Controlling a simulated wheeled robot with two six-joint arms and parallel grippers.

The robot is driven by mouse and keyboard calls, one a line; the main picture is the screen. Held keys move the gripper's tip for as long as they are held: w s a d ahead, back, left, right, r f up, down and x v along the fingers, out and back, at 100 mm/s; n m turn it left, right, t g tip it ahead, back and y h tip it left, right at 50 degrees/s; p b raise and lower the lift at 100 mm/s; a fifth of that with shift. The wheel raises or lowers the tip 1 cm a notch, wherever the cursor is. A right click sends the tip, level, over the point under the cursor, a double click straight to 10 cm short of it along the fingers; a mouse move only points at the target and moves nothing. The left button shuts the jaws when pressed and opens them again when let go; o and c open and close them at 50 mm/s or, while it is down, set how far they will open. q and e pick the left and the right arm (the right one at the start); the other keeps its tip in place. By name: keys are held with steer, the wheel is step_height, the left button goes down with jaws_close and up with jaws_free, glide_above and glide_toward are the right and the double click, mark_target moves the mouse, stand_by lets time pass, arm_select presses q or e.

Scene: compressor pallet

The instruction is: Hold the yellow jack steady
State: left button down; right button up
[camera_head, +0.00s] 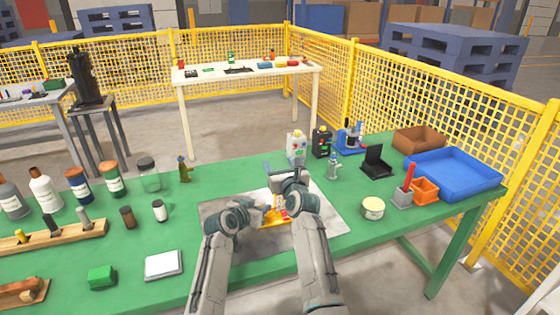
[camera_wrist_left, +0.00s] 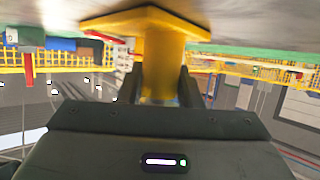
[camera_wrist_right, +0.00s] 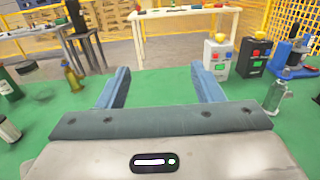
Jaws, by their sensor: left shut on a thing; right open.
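The yellow jack (camera_head: 272,216) stands on the grey plate (camera_head: 326,216) in the middle of the green table, partly hidden by my grippers in the head view. My left gripper (camera_head: 258,217) is shut on the jack from the left side. In the left wrist view, which is upside down, the jack's yellow post (camera_wrist_left: 164,68) sits between the fingers (camera_wrist_left: 164,88), with its wide flat base against the plate. My right gripper (camera_head: 283,172) is open and above and beyond the jack. In the right wrist view nothing is between its fingers (camera_wrist_right: 162,88).
A white button box (camera_head: 296,146) and a black one (camera_head: 321,143) stand beyond my right gripper, with a small silver bottle (camera_head: 333,167) nearby. A round tin (camera_head: 372,208) and a blue tray (camera_head: 452,172) are at right. A white pad (camera_head: 163,264) lies front left.

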steer(key=shift+r, duration=1.05)
steer(key=shift+f, duration=0.1)
steer(key=s+d+f+n+g+y, duration=0.45)
steer(key=s+d+f+y, duration=0.3)
steer(key=s+f, duration=0.2)
steer(key=shift+n+t, duration=0.25)
steer(key=shift+n, duration=0.2)
steer(key=x, duration=1.2)
steer(key=shift+w+d, duration=0.2)
steer(key=shift+w, duration=0.15)
